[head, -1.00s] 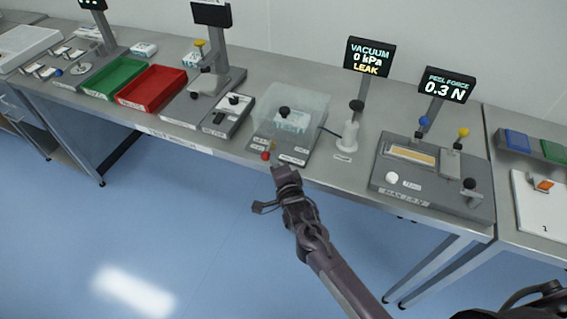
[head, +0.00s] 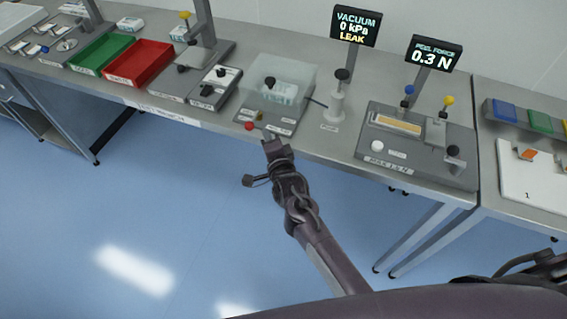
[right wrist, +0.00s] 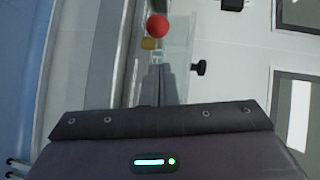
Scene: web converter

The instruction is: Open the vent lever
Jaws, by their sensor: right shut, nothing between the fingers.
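The vent lever has a red ball knob (head: 249,126) at the front left edge of the clear-lidded vacuum chamber (head: 302,76). In the right wrist view the red knob (right wrist: 157,25) lies beyond my fingertips, with a small brass-coloured part (right wrist: 148,43) beside it. My right gripper (head: 268,137) is at the table's front edge, just right of and in front of the knob. Its fingers (right wrist: 159,72) are shut with nothing between them. A small gap seems to separate them from the knob; contact is hard to judge. My left gripper is not in view.
The vacuum display (head: 356,26) reads 0 kPa LEAK. A white pump (head: 336,104) stands right of the chamber, and a peel-force fixture (head: 418,160) farther right. A grey fixture with black knobs (head: 217,88) stands close on the left. Floor in front is free.

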